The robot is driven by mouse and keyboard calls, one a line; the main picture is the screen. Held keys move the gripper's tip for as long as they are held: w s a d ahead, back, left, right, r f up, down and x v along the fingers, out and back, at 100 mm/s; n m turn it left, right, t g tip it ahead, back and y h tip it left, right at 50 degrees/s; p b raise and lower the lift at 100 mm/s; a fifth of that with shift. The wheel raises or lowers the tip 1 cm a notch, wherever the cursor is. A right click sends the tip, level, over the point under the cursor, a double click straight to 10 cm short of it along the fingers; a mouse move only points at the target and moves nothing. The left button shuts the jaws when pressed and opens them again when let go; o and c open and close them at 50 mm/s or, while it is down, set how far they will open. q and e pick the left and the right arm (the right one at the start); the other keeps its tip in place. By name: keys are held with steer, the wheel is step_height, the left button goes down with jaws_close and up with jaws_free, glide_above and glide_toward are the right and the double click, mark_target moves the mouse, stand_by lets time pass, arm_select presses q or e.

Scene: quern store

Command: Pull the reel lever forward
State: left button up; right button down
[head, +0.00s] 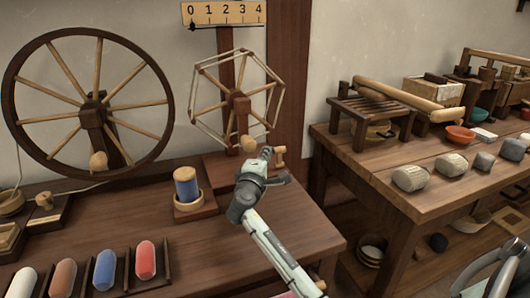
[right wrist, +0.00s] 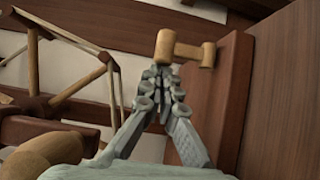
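The reel (head: 237,95), a six-sided light wooden frame on a dark post, stands at the back of the left bench. The reel lever (head: 279,156), a small pale wooden peg with a crosswise knob, sits low to its right; it also shows in the right wrist view (right wrist: 187,48). My right gripper (head: 266,153) is just left of the lever in the head view. In the right wrist view its fingertips (right wrist: 163,76) come together just short of the knob, with nothing seen between them. Whether they touch the knob is unclear. My left gripper is out of view.
A large spoked wheel (head: 93,103) stands at the left. A blue spool (head: 186,186) on a wooden holder is left of my right gripper. Several coloured spools (head: 146,260) lie at the front. A second bench (head: 440,196) with stones and bowls is on the right.

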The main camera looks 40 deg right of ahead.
steer(key=shift+s, duration=0.25)
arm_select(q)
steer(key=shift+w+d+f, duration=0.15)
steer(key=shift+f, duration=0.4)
arm_select(e)
steer(key=shift+s+a+f, duration=0.1)
steer(key=shift+s+f, duration=0.15)
steer(key=shift+s, duration=0.25)
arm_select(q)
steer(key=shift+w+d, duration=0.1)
arm_select(e)
steer(key=shift+s+f, duration=0.1)
steer(key=shift+s, duration=0.15)
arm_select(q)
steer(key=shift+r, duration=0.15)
